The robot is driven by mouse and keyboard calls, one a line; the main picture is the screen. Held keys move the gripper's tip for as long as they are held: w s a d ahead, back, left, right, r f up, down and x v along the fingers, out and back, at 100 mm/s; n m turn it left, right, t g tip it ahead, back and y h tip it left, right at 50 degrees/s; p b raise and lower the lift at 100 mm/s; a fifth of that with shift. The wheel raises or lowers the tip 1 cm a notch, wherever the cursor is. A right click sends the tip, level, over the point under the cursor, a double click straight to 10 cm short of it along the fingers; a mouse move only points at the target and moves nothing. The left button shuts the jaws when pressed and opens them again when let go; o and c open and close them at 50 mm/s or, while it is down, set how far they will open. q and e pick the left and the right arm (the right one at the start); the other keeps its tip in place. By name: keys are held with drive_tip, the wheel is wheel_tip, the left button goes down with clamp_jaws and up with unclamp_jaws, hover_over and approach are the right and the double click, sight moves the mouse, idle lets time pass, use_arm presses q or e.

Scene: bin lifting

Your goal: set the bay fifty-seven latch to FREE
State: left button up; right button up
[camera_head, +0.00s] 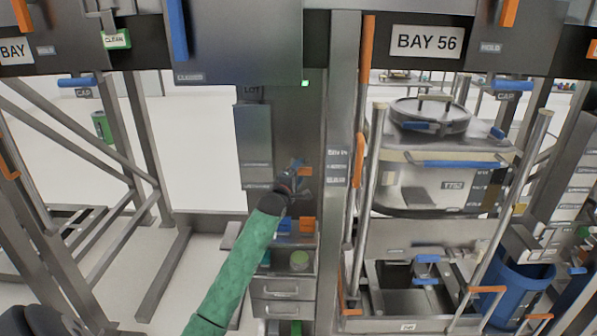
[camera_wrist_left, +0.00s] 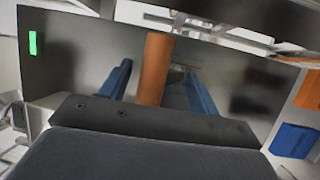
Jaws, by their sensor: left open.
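My left arm reaches up to the grey central post, and its left gripper (camera_head: 296,176) is at an orange latch handle (camera_head: 305,171) on that post. In the left wrist view the two blue fingers of the gripper (camera_wrist_left: 157,72) are apart, with the orange handle (camera_wrist_left: 154,68) between them. A gap shows beside the handle, and I cannot tell whether either finger touches it. The latch's FREE marking is not readable. No bay 57 sign is legible; a small plate (camera_head: 338,153) beside the handle is too blurred to read. My right gripper is not in view.
The BAY 56 sign (camera_head: 426,41) hangs at upper right, above a lidded steel vessel (camera_head: 425,185). Orange and blue blocks sit on the post below the gripper, above a drawer unit (camera_head: 283,289). A green light (camera_head: 305,83) is lit above. A blue bin (camera_head: 518,285) stands at right.

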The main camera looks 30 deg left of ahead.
use_arm(q)
drive_tip(key=shift+w, duration=0.1)
drive_tip(key=shift+r, duration=0.1)
clamp_jaws()
idle(0.3)
